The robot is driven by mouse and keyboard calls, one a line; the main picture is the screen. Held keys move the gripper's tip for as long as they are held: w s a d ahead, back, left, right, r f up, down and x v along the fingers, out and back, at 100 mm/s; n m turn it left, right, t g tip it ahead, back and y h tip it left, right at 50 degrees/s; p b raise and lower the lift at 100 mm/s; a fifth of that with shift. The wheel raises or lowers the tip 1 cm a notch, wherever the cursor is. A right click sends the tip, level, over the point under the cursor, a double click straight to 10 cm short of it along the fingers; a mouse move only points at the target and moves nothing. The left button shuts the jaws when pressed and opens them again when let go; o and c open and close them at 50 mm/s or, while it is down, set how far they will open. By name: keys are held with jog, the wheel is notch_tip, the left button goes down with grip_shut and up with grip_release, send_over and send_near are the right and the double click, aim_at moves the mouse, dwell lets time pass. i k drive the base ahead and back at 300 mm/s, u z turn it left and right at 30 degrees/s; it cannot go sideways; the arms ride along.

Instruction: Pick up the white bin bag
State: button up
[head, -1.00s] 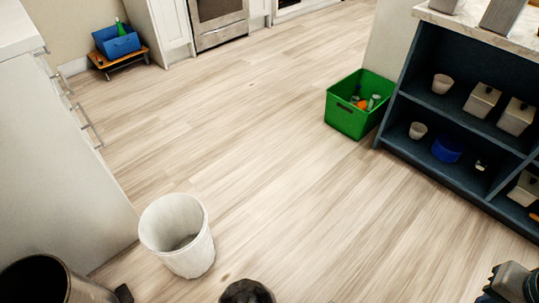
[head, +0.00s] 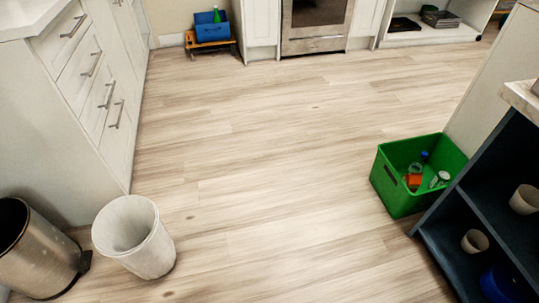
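No white bin bag can be clearly made out. A white open bin (head: 150,252) stands on the floor at the lower left; its inside looks pale, and I cannot tell whether a bag lines it. A metal pedal bin (head: 38,262) with a dark inside stands to its left, partly cut off by the picture edge. My gripper is not in view.
A green crate (head: 393,192) holding bottles and other small items stands at the right, beside dark open shelving (head: 440,243). White drawers (head: 105,95) line the left. A blue box (head: 213,33) stands at the back near the oven (head: 316,25). The middle floor is clear.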

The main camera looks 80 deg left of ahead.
aim_at(130, 230)
jog(key=i, duration=0.3)
jog(key=u, duration=2.35)
jog(key=i, duration=2.1)
jog(key=u, duration=2.65)
jog(key=i, duration=1)
